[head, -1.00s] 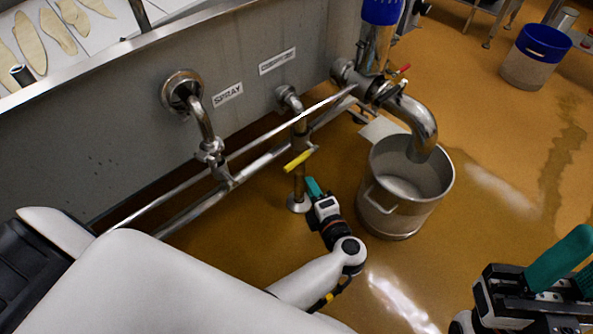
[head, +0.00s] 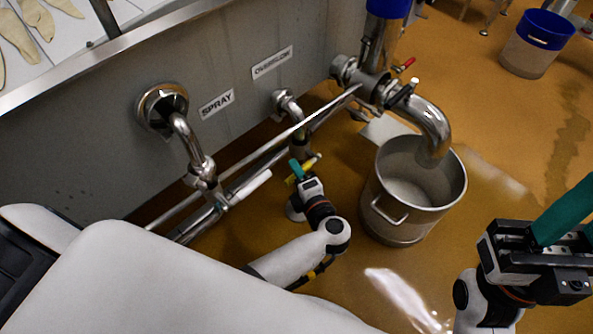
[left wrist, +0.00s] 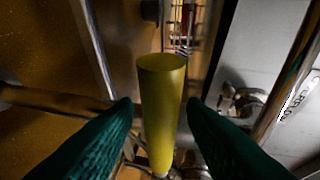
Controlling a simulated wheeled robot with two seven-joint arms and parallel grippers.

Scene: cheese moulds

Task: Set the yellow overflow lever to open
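The yellow overflow lever (head: 314,162) sits on the pipe below the OVERFLOW sign (head: 272,62) in the head view, partly hidden by my left gripper (head: 298,170). In the left wrist view the lever (left wrist: 162,105) points toward the camera, between the two teal fingers of my left gripper (left wrist: 160,115). Those fingers are apart, with a gap visible on each side of the lever. My right gripper (head: 568,222) is at the right edge of the head view, far from the lever, its fingertips cut off.
A steel bucket (head: 412,195) stands just right of my left gripper, under a curved outlet pipe (head: 430,125). A white handle (head: 250,188) is on the pipe below the SPRAY sign (head: 217,102). A red handle (head: 404,65) is farther back. A blue-rimmed bin (head: 533,48) stands far right.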

